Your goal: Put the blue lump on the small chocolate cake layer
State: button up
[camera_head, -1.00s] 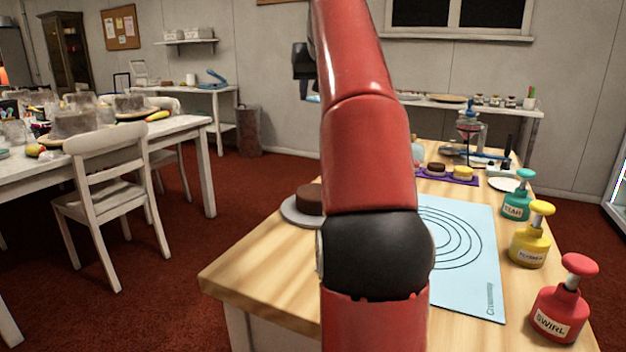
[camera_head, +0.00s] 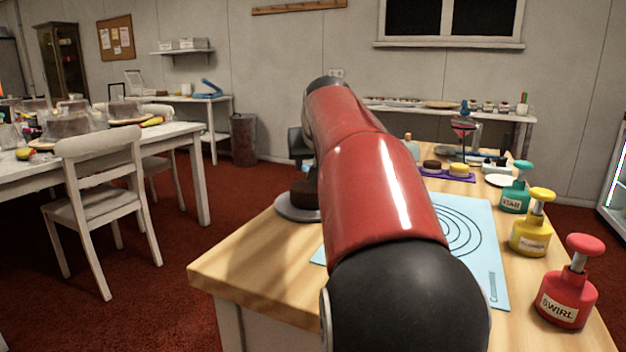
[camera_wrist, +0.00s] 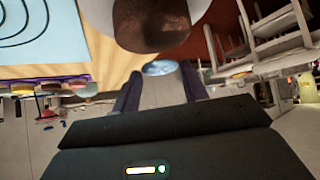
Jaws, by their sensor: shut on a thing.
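The small chocolate cake layer (camera_head: 304,195) is a dark brown round on a grey turntable (camera_head: 292,213) near the left edge of the wooden table. My arm hides part of both in the head view. In the wrist view the cake layer (camera_wrist: 155,38) and the pale turntable (camera_wrist: 103,16) show at the top. My gripper (camera_wrist: 160,75) is shut on the blue lump (camera_wrist: 159,67), which shows as a small pale blue piece between the fingers. The lump appears close to the cake layer; whether they touch cannot be told. My arm hides the fingers in the head view.
A light blue mat (camera_head: 478,232) lies right of the turntable. Red (camera_head: 566,292), yellow (camera_head: 531,230) and green (camera_head: 516,195) pump bottles line the right edge. A purple mat (camera_head: 447,174) with small cakes lies farther back. A white chair (camera_head: 100,180) stands to the left.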

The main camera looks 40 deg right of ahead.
aim_at(313, 188)
jog(key=shift+f, duration=1.5)
jog(key=shift+f+b, duration=0.2)
jog(key=shift+b, duration=0.2)
jog(key=o, duration=1)
jog(key=shift+o, duration=0.2)
jog(key=shift+s+r, duration=0.15)
jog(key=shift+r, duration=0.25)
jog(key=p+v, duration=0.1)
jog(key=v, duration=1)
jog(key=shift+s, duration=0.25)
